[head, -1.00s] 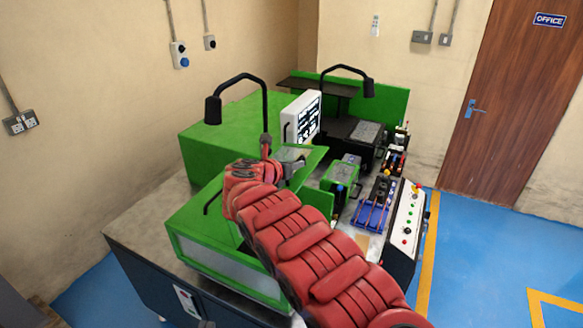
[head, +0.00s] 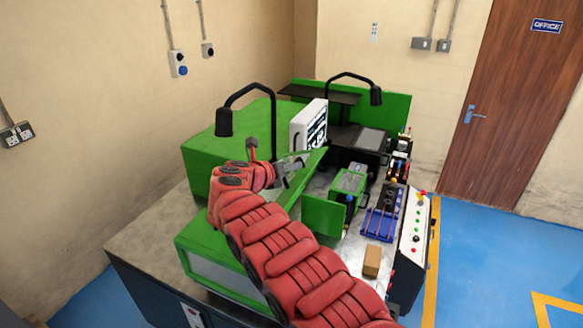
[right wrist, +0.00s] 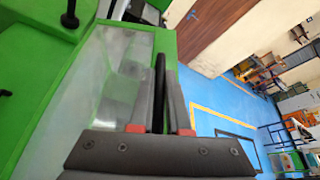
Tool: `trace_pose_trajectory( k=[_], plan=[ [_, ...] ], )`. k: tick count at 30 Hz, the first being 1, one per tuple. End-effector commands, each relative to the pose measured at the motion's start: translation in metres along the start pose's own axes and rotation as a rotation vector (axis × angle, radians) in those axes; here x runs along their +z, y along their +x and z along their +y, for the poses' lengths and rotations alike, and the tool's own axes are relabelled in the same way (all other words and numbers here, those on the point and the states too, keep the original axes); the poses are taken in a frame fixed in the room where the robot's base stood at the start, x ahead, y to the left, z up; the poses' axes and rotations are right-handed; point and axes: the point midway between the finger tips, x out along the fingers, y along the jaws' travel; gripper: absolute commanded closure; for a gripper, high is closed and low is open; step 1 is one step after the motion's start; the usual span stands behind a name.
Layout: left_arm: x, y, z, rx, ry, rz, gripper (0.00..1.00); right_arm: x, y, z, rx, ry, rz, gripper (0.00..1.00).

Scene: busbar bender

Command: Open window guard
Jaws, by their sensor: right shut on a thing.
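The window guard (right wrist: 115,75) is a clear panel in a green frame, filling the left of the right wrist view. In the head view its green edge (head: 314,163) stands tilted above the machine bed, partly hidden by my arm. My right gripper (head: 292,170) is at the guard. In the right wrist view my right gripper (right wrist: 161,85) has its two grey fingers closed around a thin black handle (right wrist: 159,66) beside the panel. My left gripper is not in view.
A control panel (head: 413,230) and a small brown block (head: 372,260) are at the right of the bed. Blue floor (head: 480,260) lies clear beyond.

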Motion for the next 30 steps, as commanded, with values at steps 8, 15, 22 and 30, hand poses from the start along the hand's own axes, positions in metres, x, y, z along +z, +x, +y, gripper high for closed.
trace_pose_trajectory(
  k=[8, 15, 22, 30],
  plan=[
    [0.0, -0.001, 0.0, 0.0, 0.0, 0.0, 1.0, -0.004, -0.001, 0.004, 0.005, -0.004, 0.005, 0.73],
    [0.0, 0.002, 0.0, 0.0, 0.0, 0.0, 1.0, -0.001, -0.003, 0.002, 0.004, -0.003, 0.004, 0.73],
    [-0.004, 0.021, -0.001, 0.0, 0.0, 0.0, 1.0, 0.003, -0.027, 0.0, 0.003, -0.008, 0.004, 0.73],
    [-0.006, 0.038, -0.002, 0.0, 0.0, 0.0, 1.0, 0.003, -0.077, 0.001, 0.004, 0.0, -0.001, 0.73]
  ],
)
